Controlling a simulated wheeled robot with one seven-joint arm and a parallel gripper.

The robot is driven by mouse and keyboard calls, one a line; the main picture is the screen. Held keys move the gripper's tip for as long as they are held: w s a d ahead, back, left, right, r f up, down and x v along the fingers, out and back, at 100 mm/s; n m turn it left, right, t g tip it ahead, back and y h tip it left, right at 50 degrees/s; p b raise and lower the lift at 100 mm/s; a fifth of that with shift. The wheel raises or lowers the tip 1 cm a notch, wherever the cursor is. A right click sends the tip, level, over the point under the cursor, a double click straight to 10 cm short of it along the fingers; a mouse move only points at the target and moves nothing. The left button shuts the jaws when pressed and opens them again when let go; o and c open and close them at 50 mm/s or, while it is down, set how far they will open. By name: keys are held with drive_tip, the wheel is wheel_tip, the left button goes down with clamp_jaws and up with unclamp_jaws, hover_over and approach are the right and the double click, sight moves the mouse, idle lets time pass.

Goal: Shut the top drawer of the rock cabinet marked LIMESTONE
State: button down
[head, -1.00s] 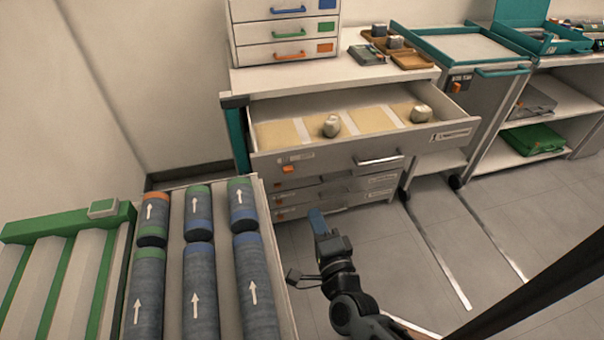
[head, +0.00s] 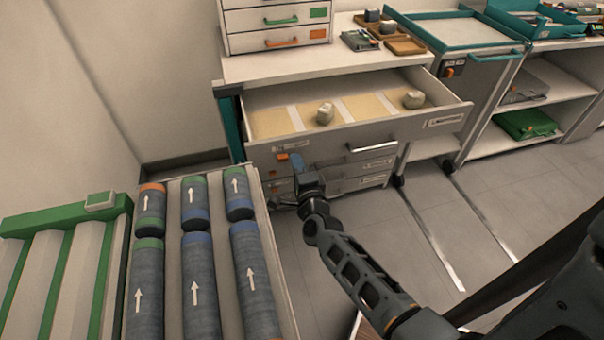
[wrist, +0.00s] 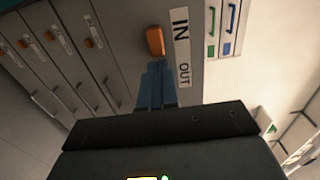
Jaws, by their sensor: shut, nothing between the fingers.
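The rock cabinet's top drawer (head: 408,131) is pulled out, with two pale rocks (head: 325,113) (head: 413,99) on its sectioned lining. Its front has a bar handle (head: 372,146) and a white label (head: 444,121) too small to read. An orange catch (head: 283,157) sits at the front's left part; in the wrist view the catch (wrist: 155,41) is beside a label (wrist: 182,45) reading IN and OUT. My gripper (head: 297,161) is shut and empty, its blue fingertips (wrist: 155,70) close to the catch. I cannot tell whether they touch it.
Closed lower drawers (head: 372,166) lie below. A small drawer unit (head: 276,28) and trays (head: 404,44) stand on the cabinet top. A rack of core cylinders (head: 195,262) is at front left. Floor (head: 425,215) is open to the right.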

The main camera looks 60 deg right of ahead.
sight(276, 116)
drive_tip(key=shift+w+d, duration=0.3)
drive_tip(key=shift+d, duration=0.1)
drive_tip(key=b+x, duration=0.9)
drive_tip(key=x, duration=1.6)
drive_tip(key=shift+f, duration=0.1)
drive_tip(key=shift+w+d, duration=0.2)
drive_tip(key=shift+d, duration=0.05)
drive_tip(key=shift+w+d+r+b, duration=0.2)
drive_tip(key=shift+r+b, duration=0.1)
